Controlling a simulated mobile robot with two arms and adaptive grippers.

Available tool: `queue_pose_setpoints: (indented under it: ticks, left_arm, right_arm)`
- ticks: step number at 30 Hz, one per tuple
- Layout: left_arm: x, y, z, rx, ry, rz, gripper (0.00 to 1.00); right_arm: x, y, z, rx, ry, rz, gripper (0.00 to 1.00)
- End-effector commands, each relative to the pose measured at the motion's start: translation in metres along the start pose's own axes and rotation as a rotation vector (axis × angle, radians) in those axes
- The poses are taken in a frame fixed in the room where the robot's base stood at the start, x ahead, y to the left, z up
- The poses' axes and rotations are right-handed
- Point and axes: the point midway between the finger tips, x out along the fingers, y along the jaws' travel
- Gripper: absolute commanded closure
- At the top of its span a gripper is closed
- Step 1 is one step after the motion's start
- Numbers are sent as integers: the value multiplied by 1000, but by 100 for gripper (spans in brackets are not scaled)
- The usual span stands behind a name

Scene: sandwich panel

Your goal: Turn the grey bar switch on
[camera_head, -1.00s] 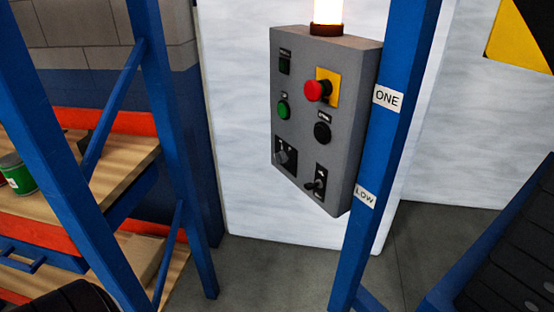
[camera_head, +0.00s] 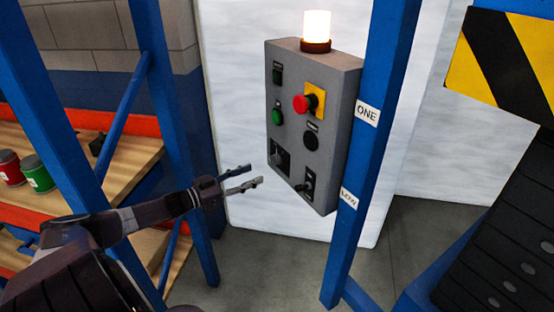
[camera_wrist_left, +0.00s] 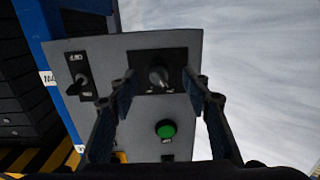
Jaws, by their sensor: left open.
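The grey control panel (camera_head: 300,120) hangs beside a blue post. The grey bar switch (camera_head: 278,157) is on a black plate at the panel's lower left; in the left wrist view (camera_wrist_left: 158,76) it shows between my fingers. A black bar switch (camera_head: 305,187) is at the panel's lower right. My left gripper (camera_head: 248,176) is open and empty, left of the panel, with its fingers pointing at the panel's lower part. It appears apart from the switch. My right gripper is not in view.
A red button (camera_head: 302,104) on a yellow plate and a green button (camera_head: 277,117) are higher on the panel. A lit lamp (camera_head: 317,28) is on top. A blue post (camera_head: 365,150) stands close right. Shelves with cans (camera_head: 38,174) are at left.

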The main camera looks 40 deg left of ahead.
Motion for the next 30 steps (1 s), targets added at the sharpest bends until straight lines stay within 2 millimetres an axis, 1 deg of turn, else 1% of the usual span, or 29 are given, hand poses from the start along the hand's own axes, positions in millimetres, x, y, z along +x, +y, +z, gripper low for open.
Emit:
queue_pose_setpoints:
  ticks: [1,3,5,8,11,21,25,30]
  left_arm:
    - [1,0,-13,1,13,16,56]
    - [2,1,-22,-2,26,29,56]
    - [4,1,-24,-4,30,32,56]
    - [10,1,-25,-5,32,31,56]
    - [20,2,-25,-3,34,31,56]
    - [60,2,-26,-4,32,29,56]
    - [70,2,-26,-3,31,28,56]
    - [78,3,-25,-2,29,29,56]
  right_arm:
    - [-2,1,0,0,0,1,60]
    - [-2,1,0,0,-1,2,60]
    - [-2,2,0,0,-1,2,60]
    - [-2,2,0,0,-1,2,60]
    - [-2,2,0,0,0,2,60]
    - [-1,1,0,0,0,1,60]
    - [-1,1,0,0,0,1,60]
    - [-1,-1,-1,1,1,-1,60]
